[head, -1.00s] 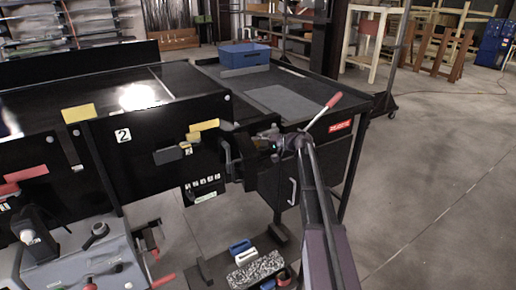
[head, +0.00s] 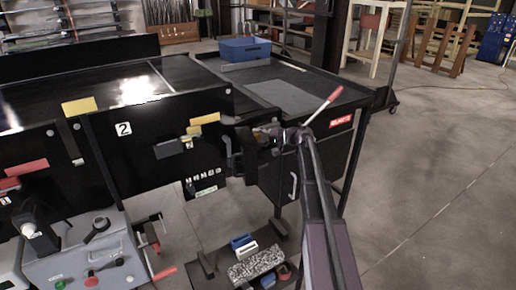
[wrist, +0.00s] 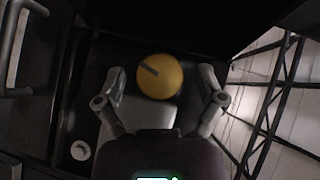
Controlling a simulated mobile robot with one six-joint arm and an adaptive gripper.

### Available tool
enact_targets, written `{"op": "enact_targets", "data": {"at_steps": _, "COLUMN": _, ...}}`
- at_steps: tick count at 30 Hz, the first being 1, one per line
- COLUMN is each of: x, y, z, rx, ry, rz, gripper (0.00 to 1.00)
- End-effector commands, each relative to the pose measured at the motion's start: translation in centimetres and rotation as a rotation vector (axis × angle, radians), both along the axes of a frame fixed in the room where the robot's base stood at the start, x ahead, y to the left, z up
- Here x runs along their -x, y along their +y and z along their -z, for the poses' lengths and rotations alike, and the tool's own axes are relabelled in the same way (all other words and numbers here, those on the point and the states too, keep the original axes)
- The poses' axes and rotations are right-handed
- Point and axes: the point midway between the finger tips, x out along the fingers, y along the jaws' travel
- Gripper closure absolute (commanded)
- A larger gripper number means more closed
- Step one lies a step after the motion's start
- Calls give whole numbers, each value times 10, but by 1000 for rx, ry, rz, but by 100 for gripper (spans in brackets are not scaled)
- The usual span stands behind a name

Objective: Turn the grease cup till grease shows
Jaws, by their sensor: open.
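The grease cup (wrist: 166,85) is a round yellow cap with a dark bar mark on its face, seen in the wrist view. The mark points up and left. My gripper (wrist: 162,76) is open, with one finger on each side of the cap. Dark gaps show between the fingers and the cap, so they look apart from it. In the head view my gripper (head: 262,139) is at the right end of the black conveyor panel, beside a dark round housing. The cup is mostly hidden there by the gripper. I cannot make out any grease.
A black conveyor panel (head: 145,150) with yellow tags runs left of my gripper. A grey control box (head: 85,262) stands lower left. Open floor lies right.

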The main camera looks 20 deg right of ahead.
Motion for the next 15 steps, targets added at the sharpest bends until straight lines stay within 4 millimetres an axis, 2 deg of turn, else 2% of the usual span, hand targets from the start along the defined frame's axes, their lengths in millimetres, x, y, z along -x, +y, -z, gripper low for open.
{"op": "enact_targets", "data": {"at_steps": 8, "x": 0, "y": 0, "z": -2, "rx": 43, "ry": -10, "rz": 1, "gripper": 11}}
{"op": "enact_targets", "data": {"at_steps": 15, "x": 1, "y": 0, "z": -5, "rx": 156, "ry": -41, "rz": 1, "gripper": 11}}
